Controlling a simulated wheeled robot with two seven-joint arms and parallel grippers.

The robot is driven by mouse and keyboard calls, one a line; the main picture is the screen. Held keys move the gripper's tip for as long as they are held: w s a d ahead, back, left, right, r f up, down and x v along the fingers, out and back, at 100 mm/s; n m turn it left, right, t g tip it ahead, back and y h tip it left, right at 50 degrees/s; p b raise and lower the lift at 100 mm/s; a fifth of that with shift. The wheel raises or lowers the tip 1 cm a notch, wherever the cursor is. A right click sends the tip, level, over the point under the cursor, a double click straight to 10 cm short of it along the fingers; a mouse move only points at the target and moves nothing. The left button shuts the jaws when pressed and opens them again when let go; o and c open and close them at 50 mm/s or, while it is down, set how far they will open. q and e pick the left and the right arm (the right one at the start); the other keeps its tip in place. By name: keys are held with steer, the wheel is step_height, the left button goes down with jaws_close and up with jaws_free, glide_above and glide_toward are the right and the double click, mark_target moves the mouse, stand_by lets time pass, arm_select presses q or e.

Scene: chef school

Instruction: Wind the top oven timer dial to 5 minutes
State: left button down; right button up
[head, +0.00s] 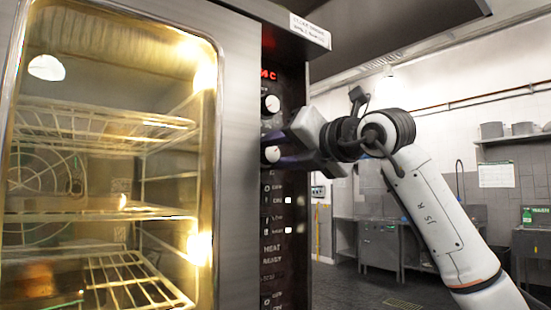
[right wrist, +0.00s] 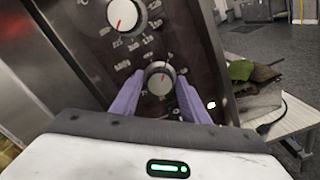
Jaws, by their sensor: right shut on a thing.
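The oven's dark control panel (head: 285,200) stands to the right of its lit glass door. Its timer dial (head: 271,154) is a round white-faced knob with a dark rim, below the upper dial. In the right wrist view the timer dial (right wrist: 160,79) sits between the two purple fingers of my right gripper (right wrist: 160,94), which is shut on it. Its red pointer mark points roughly up; the small scale figures around it are too blurred to read. In the head view the right gripper (head: 283,152) reaches the panel from the right. My left gripper is not in view.
The upper dial (head: 271,103), with temperature figures, is just above the gripped one. A red display (head: 268,74) and lit switches (head: 288,200) share the panel. A pale table (right wrist: 275,125) with green items (right wrist: 240,70) stands to the right in the right wrist view.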

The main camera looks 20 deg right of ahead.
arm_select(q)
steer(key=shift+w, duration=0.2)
arm_select(e)
steer(key=shift+m, duration=0.5)
steer(key=o, duration=0.9)
steer(key=shift+c, duration=0.2)
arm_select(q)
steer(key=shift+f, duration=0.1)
arm_select(e)
steer(key=shift+s+d, duration=0.1)
steer(key=shift+s+d+b, duration=0.1)
steer(key=shift+s+b, duration=0.15)
steer(key=shift+b, duration=0.05)
arm_select(q)
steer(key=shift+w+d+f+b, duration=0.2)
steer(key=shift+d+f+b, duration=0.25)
steer(key=shift+b, duration=0.65)
arm_select(e)
steer(key=v, duration=0.9)
steer(key=shift+s, duration=0.3)
